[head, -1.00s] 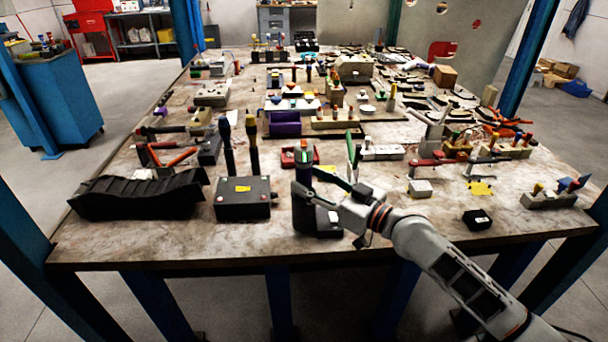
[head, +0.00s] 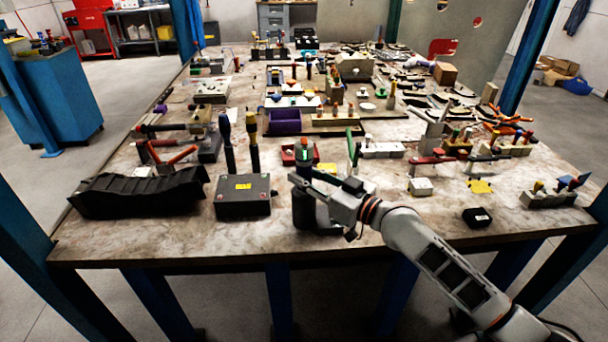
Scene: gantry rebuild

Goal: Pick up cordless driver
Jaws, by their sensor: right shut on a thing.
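A dark upright tool (head: 304,210), which looks like the cordless driver, stands at the front edge of the workbench, just right of the black box. Its dark base seems to rest on the bench top. My right gripper (head: 306,187) reaches in from the right and is shut on the tool's upper part. The fingers and wrist hide some of the tool, so its full shape is unclear. My left gripper is not in view.
A ribbed black tray (head: 137,195) lies further left. A small red bin (head: 290,156) sits behind. A small black block (head: 477,217) lies right; bare bench surrounds it.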

